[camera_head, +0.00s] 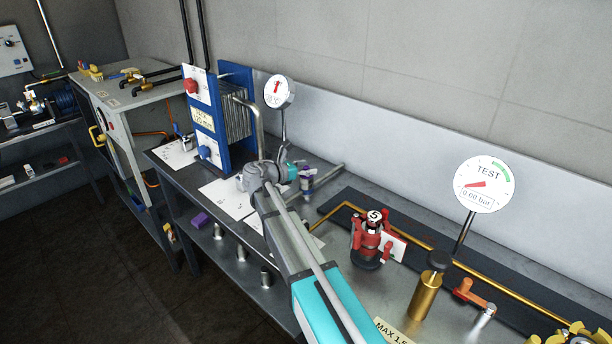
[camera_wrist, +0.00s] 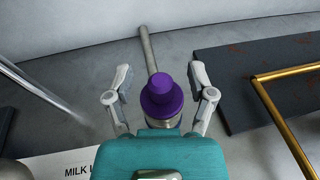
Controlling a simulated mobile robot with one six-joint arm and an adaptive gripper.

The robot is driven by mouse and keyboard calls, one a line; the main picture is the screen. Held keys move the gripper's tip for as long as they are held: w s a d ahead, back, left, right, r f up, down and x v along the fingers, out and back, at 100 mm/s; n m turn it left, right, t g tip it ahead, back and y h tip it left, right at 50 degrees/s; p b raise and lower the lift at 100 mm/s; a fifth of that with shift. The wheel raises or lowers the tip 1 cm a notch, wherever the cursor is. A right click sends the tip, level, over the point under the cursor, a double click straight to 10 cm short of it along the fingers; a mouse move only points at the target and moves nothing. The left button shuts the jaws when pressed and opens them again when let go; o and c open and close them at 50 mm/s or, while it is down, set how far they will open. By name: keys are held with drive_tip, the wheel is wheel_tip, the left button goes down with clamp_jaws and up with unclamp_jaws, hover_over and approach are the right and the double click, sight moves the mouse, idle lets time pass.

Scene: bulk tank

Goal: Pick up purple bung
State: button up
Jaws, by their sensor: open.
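The purple bung (camera_wrist: 162,98) shows in the wrist view as a stepped round plug. It sits on top of a metal fitting, of which only a little shows below it. In the head view the purple bung (camera_head: 307,171) is small, beside the end of my arm. My gripper (camera_wrist: 161,84) is open, with one finger on each side of the bung. I see a gap between each finger and the bung. In the head view my gripper (camera_head: 290,172) is at the bench, partly hidden by my own wrist. The bung's lower part is hidden behind the teal gripper body.
A metal pipe (camera_wrist: 148,48) lies behind the bung. A brass pipe (camera_wrist: 283,120) on a dark board is at right. A blue plate cooler (camera_head: 222,115) and a gauge (camera_head: 279,92) stand behind the gripper.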

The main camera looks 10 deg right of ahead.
idle(0.4)
clamp_jaws()
drive_tip(key=shift+r, duration=0.25)
wheel_tip(320, 180, up, 2)
drive_tip(key=p, duration=0.2)
drive_tip(key=shift+r+p, duration=0.1)
drive_tip(key=shift+p, duration=0.2)
drive_tip(key=s+a+r+p, duration=0.9)
drive_tip(key=s+r+p, duration=0.1)
drive_tip(key=s, duration=0.1)
drive_tip(key=shift+r, duration=0.2)
idle(0.6)
